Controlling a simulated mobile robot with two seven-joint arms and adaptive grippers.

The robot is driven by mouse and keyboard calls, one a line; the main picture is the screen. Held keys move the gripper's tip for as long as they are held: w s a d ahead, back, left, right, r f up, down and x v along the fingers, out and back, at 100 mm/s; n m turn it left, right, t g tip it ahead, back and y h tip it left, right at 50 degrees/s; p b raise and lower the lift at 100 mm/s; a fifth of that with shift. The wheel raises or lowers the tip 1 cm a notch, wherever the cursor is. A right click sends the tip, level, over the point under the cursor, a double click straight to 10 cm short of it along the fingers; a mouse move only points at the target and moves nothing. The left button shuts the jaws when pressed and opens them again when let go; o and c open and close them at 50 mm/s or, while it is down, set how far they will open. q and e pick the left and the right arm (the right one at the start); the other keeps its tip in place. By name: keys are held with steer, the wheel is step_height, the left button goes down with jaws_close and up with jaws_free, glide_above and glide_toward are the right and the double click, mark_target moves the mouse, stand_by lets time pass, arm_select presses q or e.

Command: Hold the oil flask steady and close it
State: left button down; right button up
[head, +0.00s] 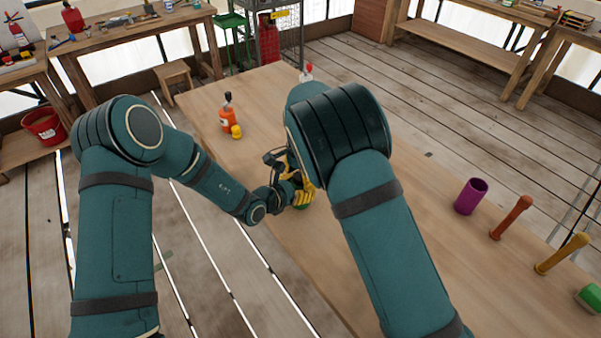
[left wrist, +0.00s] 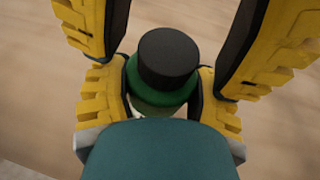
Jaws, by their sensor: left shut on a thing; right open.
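The oil flask is green (left wrist: 150,92) with a black round cap (left wrist: 168,55) over its top in the left wrist view. I cannot tell whether the cap is fully seated. My left gripper (left wrist: 160,105) is shut on the flask, one yellow finger on each side. Two more yellow fingers, of my right gripper (left wrist: 168,62), come in from the top on either side of the cap, spread apart. In the head view my left gripper (head: 298,194) is low over the table with a bit of green flask (head: 302,206) showing; my right arm hides much of this spot.
On the wooden table (head: 400,255) stand an orange bottle (head: 228,118) and a small yellow item (head: 236,131) at the back left. A purple cup (head: 471,196), a rust-coloured piece (head: 511,217), a yellow piece (head: 562,253) and a green block (head: 589,298) lie at right.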

jaws_close()
jaws_free()
steer(key=shift+r, duration=0.1)
steer(key=shift+r, duration=2.2)
steer(key=o, duration=0.6)
step_height(320, 180, up, 12)
